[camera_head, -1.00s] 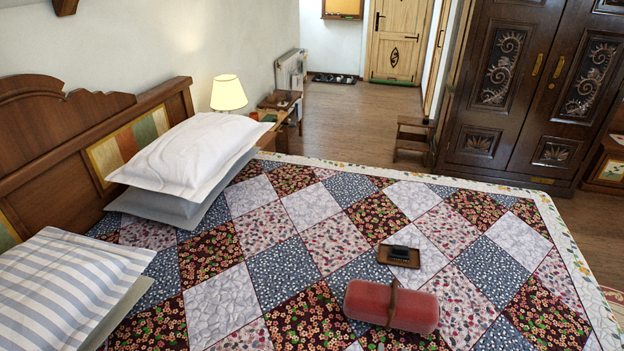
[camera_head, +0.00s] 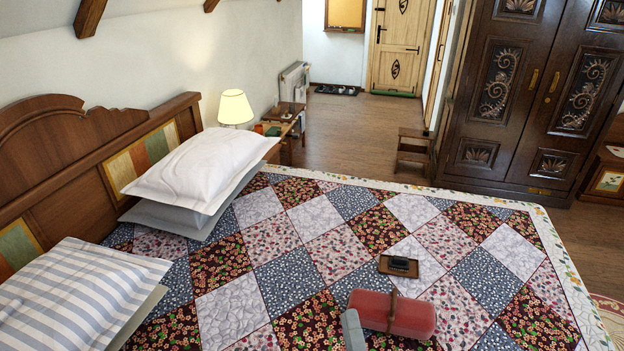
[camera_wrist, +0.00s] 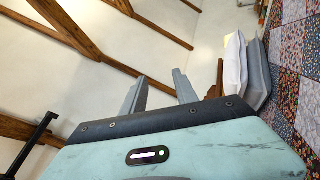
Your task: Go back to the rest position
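My gripper (camera_wrist: 160,88) shows in the wrist view with its two grey fingers spread apart and nothing between them. Beyond the fingers are the pale wall and wooden beams. In the head view, a narrow grey piece, apparently part of my arm or gripper, rises from the bottom edge beside the left end of the red case. The fingertips cannot be made out there.
The quilted bed (camera_head: 240,300) holds a red case (camera_head: 410,316) with a brown strap, a small dark tray (camera_head: 398,266), white pillow (camera_head: 195,170) and striped pillow (camera_head: 75,290). A lamp (camera_head: 235,106), wooden steps (camera_head: 412,150) and dark armoire (camera_head: 510,95) stand beyond.

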